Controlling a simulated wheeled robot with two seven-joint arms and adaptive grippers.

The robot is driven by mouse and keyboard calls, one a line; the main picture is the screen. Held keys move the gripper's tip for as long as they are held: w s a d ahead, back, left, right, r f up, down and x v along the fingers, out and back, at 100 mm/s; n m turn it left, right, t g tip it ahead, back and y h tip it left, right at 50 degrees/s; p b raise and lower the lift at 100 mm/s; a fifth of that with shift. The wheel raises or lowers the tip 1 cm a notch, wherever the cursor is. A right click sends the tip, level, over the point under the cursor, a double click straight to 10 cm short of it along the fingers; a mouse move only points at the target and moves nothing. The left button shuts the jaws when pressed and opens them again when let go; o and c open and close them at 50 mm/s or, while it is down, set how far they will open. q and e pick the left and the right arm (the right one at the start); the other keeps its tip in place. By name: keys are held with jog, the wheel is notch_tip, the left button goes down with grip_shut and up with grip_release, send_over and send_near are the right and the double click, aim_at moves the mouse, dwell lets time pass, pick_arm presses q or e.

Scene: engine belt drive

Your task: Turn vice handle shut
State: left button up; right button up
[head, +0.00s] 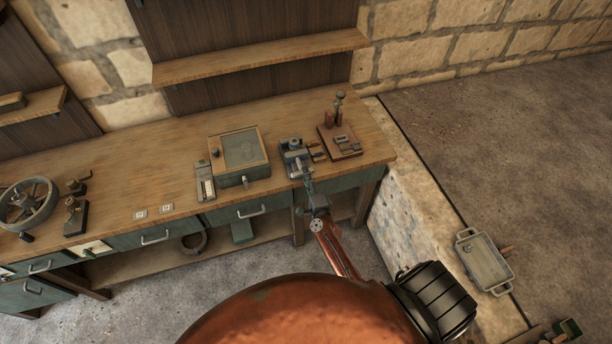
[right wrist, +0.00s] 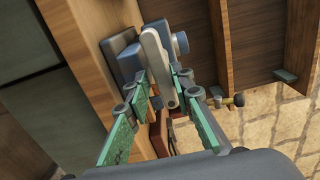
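The vice (head: 292,150) is a small blue-grey block at the front edge of the wooden workbench. In the right wrist view the vice (right wrist: 130,62) lies beyond my fingers. Its handle, a pale grey bar (right wrist: 155,62), reaches down between the fingertips. My right gripper (head: 308,183) is just in front of the vice, at the bench edge. In the right wrist view its green fingers (right wrist: 163,88) stand apart, one on each side of the bar. A gap seems to show beside the bar; contact is unclear. My left gripper is not in view.
A wooden box with a glass-like lid (head: 240,153) stands left of the vice. A brown stand with small parts (head: 340,141) is to the right. A handwheel (head: 30,203) lies at far left. Drawer handles (head: 250,211) stick out below the bench top.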

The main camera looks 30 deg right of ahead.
jog(key=shift+o, duration=1.2)
jog(key=shift+s+d+f, duration=0.1)
jog(key=shift+s+d, duration=0.05)
jog(key=shift+s, duration=0.1)
jog(key=v, duration=1.2)
jog(key=shift+r, duration=0.25)
jog(key=shift+s, duration=0.1)
